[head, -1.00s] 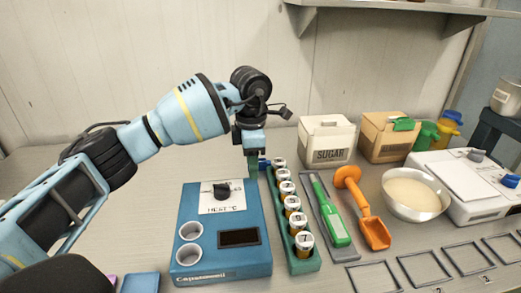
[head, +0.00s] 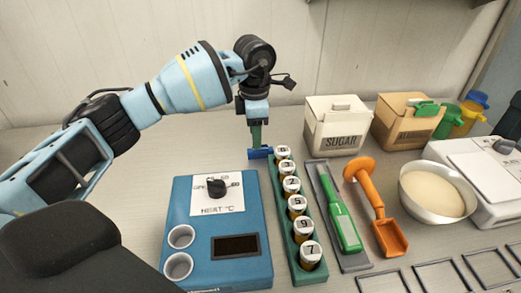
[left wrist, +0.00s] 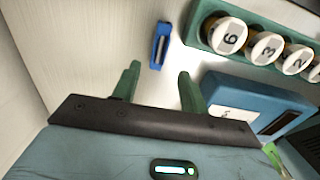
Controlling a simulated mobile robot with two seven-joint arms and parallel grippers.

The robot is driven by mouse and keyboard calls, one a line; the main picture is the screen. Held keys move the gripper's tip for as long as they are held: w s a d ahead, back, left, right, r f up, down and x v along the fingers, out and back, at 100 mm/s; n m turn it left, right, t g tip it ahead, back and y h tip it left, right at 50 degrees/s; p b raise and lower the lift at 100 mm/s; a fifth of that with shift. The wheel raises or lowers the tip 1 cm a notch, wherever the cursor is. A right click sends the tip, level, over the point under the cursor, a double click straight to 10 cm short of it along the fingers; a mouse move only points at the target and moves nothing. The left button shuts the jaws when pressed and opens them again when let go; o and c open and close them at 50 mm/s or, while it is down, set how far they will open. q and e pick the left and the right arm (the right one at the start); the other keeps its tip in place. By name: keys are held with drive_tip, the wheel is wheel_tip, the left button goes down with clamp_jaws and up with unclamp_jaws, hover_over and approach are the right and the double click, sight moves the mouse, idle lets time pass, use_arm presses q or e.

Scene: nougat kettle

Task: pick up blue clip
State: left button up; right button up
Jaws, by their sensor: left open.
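The blue clip (head: 260,153) lies on the table behind the blue heater's right back corner, beside the far end of the vial rack. It also shows in the left wrist view (left wrist: 160,45), lying lengthwise away from the camera. My left gripper (head: 257,145) hangs pointing down at the clip, its green fingers just over or behind it; contact cannot be told. In the left wrist view the fingers (left wrist: 160,80) are spread apart and empty, with the clip ahead of the gap. My right gripper is not in view.
The blue heater (head: 258,215) and green rack (head: 309,274) of capped vials stand close to the clip. A green tool (head: 342,226), orange scoop (head: 378,212), sugar box (head: 335,138) and white bowl (head: 420,208) are to the right. Table left of the clip is clear.

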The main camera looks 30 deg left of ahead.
sight(260, 152)
use_arm(q)
drive_tip(key=shift+w+a+f, duration=0.1)
drive_tip(key=shift+w+f, duration=0.05)
drive_tip(key=shift+f, duration=2.75)
drive_tip(key=shift+c, duration=0.3)
clamp_jaws()
